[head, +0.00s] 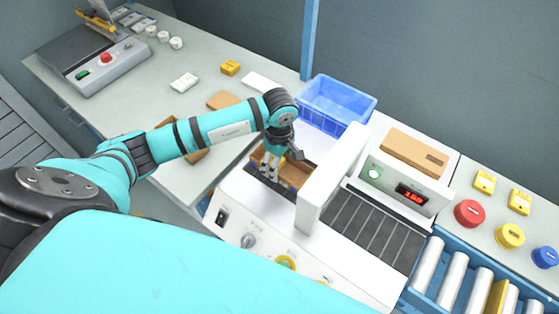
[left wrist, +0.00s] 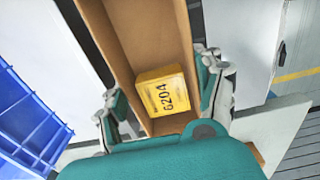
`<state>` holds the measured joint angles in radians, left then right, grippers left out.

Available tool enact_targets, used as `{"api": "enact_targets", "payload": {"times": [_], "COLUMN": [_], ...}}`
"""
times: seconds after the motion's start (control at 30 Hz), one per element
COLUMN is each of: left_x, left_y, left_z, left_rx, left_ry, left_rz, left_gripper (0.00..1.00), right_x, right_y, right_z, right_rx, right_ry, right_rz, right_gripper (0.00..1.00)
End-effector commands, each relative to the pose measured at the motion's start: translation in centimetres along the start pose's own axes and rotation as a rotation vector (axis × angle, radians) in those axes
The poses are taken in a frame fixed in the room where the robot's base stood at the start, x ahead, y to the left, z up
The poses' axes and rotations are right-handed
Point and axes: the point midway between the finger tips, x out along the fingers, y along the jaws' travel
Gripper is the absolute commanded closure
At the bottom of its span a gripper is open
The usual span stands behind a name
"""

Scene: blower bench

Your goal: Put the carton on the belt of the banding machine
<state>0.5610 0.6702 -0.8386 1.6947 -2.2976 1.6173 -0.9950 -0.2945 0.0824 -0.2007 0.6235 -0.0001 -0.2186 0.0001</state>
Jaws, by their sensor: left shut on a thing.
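My left gripper (head: 270,172) is shut on the open brown carton (head: 297,175), which is at the left part of the banding machine's dark belt (head: 375,228), left of the white arch (head: 331,178). The head view does not clearly show whether the carton rests on the belt or hangs just above it. In the left wrist view, the gripper's fingers (left wrist: 160,78) lie along both long sides of the carton (left wrist: 140,35). A yellow box marked 6204 (left wrist: 162,92) lies inside it. My right gripper is not in view.
A blue crate (head: 338,103) stands behind the machine. A brown box (head: 415,152) lies on the machine's right housing, by the red display. A roller conveyor (head: 455,278) and colored buttons (head: 469,213) are at the right. Another brown tray (head: 196,153) is partly behind my arm.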

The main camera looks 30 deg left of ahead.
Motion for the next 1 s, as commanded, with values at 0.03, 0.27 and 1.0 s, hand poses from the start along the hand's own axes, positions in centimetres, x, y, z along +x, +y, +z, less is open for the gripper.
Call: {"api": "enact_targets", "payload": {"times": [0.03, 0.27, 1.0], "left_x": [0.3, 0.2, -9.3], "left_y": [0.1, 0.0, 0.1], "left_z": [0.0, 0.0, 0.0], "left_rx": [0.000, 0.000, 0.001], "left_ry": [0.000, 0.000, 0.001], "left_rz": [0.001, 0.000, 0.006], "left_gripper": [0.71, 0.21, 0.21], "right_x": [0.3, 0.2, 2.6], "right_y": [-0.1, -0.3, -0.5], "right_z": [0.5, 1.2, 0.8], "right_rx": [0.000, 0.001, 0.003], "right_ry": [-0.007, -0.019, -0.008], "right_rz": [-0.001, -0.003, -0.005], "right_gripper": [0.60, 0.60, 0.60]}}
